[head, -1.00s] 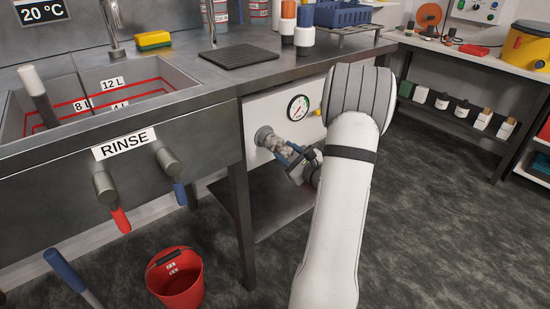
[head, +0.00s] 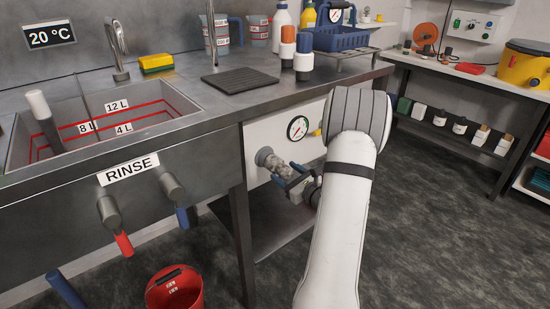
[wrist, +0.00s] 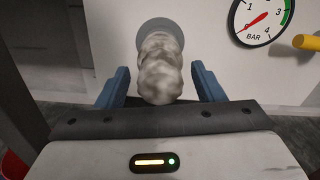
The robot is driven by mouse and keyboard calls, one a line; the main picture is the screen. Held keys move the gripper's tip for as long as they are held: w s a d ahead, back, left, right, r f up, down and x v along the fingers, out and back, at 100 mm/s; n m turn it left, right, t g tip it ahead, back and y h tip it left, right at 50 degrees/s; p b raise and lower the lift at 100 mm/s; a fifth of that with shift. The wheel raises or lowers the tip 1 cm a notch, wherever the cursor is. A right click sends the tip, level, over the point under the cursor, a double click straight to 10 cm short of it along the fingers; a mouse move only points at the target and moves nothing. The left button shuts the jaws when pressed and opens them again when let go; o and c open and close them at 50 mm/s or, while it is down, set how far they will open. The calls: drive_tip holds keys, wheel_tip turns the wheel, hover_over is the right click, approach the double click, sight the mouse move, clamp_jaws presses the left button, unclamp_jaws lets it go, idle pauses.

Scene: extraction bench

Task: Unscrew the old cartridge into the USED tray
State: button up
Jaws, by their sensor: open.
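The old cartridge (head: 277,164) is a mottled grey, lumpy cylinder sticking out of a round grey fitting on the white panel under the bench. It also shows in the wrist view (wrist: 160,68), with the fitting's ring (wrist: 160,28) behind it. My gripper (head: 294,180) is at the cartridge's outer end. In the wrist view my gripper (wrist: 161,84) is open, one blue finger on each side of the cartridge, with a gap on both sides. The cartridge's near end is close to the palm; whether they touch I cannot tell. I cannot make out a tray marked USED.
A pressure gauge (head: 297,128) and a yellow lever (wrist: 306,42) are right of the cartridge. A red bucket (head: 175,291) is on the floor. A shelf (head: 275,225) lies below the panel.

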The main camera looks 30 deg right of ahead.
drive_tip(key=m+p, duration=0.4)
drive_tip(key=shift+r+m, duration=0.35)
drive_tip(key=shift+m, duration=0.05)
drive_tip(key=m+p, duration=0.8)
drive_tip(key=m, duration=0.1)
drive_tip(key=shift+m+p, duration=0.3)
drive_tip(key=shift+m, duration=0.1)
drive_tip(key=shift+f+m+p, duration=0.3)
drive_tip(key=shift+m+p, duration=0.2)
drive_tip(key=shift+m, duration=0.7)
drive_tip(key=shift+c, duration=0.5)
